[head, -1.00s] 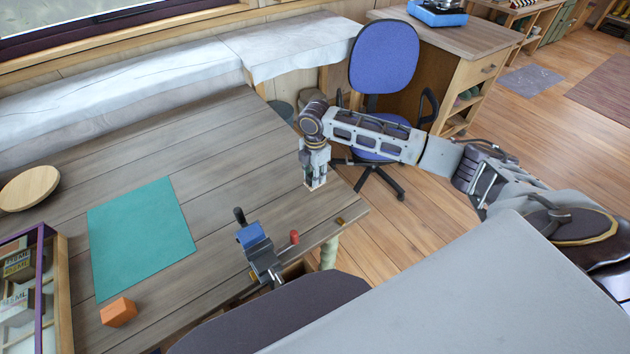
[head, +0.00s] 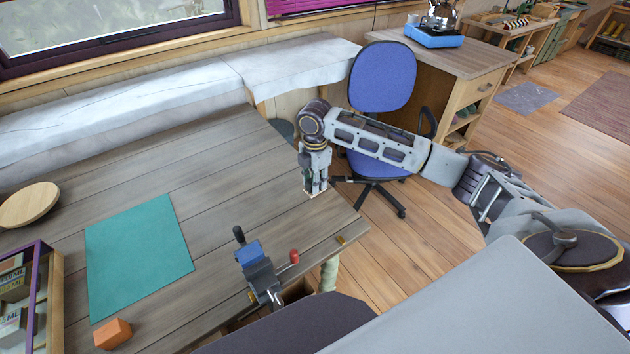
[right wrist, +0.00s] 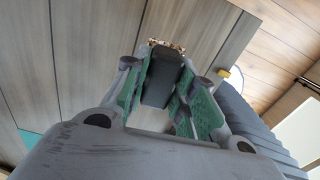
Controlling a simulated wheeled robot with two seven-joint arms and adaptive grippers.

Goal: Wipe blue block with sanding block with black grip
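The sanding block with black grip (right wrist: 160,82) sits between the green-padded fingers of my right gripper (right wrist: 165,98) in the right wrist view. Its brownish sanding face shows at the far end. In the head view my right gripper (head: 317,180) points down over the table's right end, shut on the grip. The sanding block's pale base (head: 314,193) shows below the fingers; I cannot tell whether it touches the table. The blue block (head: 249,254) is at the top of a grey vise at the table's front edge, left of and nearer than this gripper. My left gripper is out of view.
A teal mat (head: 138,255) and an orange block (head: 113,333) lie on the wooden table (head: 215,175). A round wooden board (head: 28,204) and a purple-edged case (head: 38,290) are at left. A blue chair (head: 383,80) stands behind my right arm. The table between mat and gripper is clear.

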